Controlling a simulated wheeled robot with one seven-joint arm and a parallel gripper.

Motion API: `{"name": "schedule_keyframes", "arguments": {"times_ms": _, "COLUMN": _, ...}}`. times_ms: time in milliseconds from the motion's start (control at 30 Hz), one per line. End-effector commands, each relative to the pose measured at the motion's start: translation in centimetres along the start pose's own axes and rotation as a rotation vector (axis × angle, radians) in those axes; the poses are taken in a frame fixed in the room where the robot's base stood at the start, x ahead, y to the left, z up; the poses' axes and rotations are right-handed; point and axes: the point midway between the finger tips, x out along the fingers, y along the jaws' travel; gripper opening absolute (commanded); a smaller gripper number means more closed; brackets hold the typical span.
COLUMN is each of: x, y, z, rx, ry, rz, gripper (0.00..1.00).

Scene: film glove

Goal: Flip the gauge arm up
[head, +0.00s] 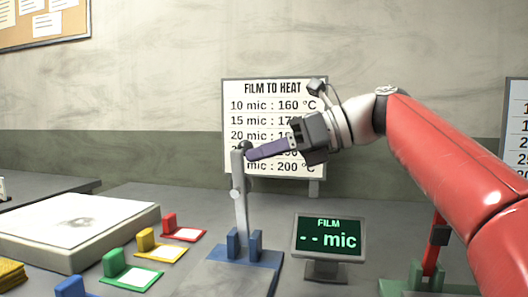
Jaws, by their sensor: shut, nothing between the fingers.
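The gauge arm (241,210) is a thin grey bar standing nearly upright between the blue brackets of its blue base (238,257). A small pale disc shows partway up it, and a dark rounded tip is at its top. My gripper (250,156) comes in from the right, with its purple fingers shut and empty. The fingertips are at the right side of the bar's upper end, just below the tip. I cannot tell whether they touch it.
The display (327,236) reads "FILM -- mic" and stands right of the gauge. A film-to-heat chart (250,108) stands behind. Red, yellow and green holders (117,271) line the left, beside a pale flat block (75,222). A green-based stand (415,287) is at right.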

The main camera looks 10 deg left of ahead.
Motion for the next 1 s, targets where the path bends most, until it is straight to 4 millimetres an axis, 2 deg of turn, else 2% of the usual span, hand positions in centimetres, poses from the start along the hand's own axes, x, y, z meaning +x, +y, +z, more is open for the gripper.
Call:
{"name": "schedule_keyframes", "arguments": {"times_ms": 33, "x": -0.4, "y": -0.6, "z": 0.3, "rx": 0.003, "ry": -0.017, "rz": -0.019, "gripper": 0.0}}
{"name": "schedule_keyframes", "arguments": {"times_ms": 267, "x": -1.0, "y": -0.7, "z": 0.3, "rx": 0.003, "ry": -0.018, "rz": -0.021, "gripper": 0.0}}
{"name": "schedule_keyframes", "arguments": {"times_ms": 500, "x": -4.9, "y": -0.4, "z": 0.2, "rx": 0.0, "ry": -0.015, "rz": -0.019, "gripper": 0.0}}
{"name": "schedule_keyframes", "arguments": {"times_ms": 700, "x": -7.3, "y": 0.1, "z": 0.1, "rx": -0.003, "ry": -0.007, "rz": -0.007, "gripper": 0.0}}
{"name": "schedule_keyframes", "arguments": {"times_ms": 1000, "x": -8.0, "y": 0.3, "z": 0.0, "rx": -0.003, "ry": -0.002, "rz": -0.002, "gripper": 0.0}}
